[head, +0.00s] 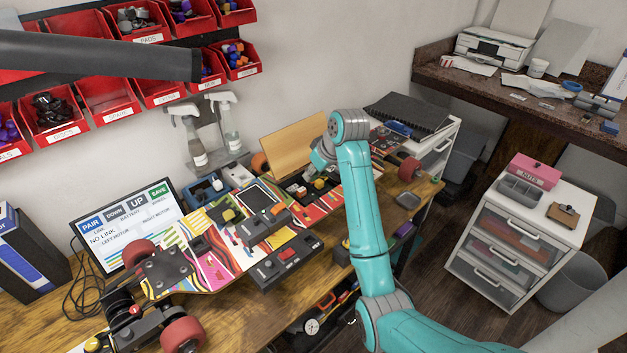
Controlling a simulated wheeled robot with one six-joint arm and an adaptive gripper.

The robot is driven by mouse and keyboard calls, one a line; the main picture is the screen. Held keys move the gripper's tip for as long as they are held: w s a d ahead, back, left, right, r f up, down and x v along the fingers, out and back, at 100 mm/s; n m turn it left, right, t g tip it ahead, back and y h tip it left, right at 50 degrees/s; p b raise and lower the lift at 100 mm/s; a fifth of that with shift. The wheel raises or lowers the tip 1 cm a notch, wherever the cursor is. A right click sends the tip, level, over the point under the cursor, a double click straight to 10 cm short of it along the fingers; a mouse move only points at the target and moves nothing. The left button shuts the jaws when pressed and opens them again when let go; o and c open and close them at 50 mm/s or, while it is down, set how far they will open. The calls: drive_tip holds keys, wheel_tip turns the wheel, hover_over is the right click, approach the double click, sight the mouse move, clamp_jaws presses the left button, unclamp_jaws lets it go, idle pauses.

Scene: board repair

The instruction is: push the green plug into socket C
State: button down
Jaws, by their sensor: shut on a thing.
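A colourful skateboard deck (215,262) lies on the wooden bench, with dark electronic modules on it. My teal arm reaches over its far right part. My gripper (309,182) is low over a dark module near the slanted wooden panel. It is small in the head view and partly hidden by my wrist. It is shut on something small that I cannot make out. I cannot single out the green plug. A yellow piece (320,184) shows just right of the gripper. Socket C cannot be picked out, as no socket letters are readable.
A dark box with a red switch (289,254) sits at the deck's near edge. A screen (127,222) stands at left, the wooden panel (292,146) behind the gripper. Spray bottles (190,135) stand by the wall below red bins. A white drawer unit (520,235) stands at right.

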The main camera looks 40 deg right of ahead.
idle(0.3)
hover_over(325, 192)
drive_tip(key=s, duration=0.2)
drive_tip(key=shift+d, duration=0.1)
idle(0.6)
drive_tip(key=shift+f, duration=3.25)
drive_tip(key=shift+f, duration=1.7)
idle(1.5)
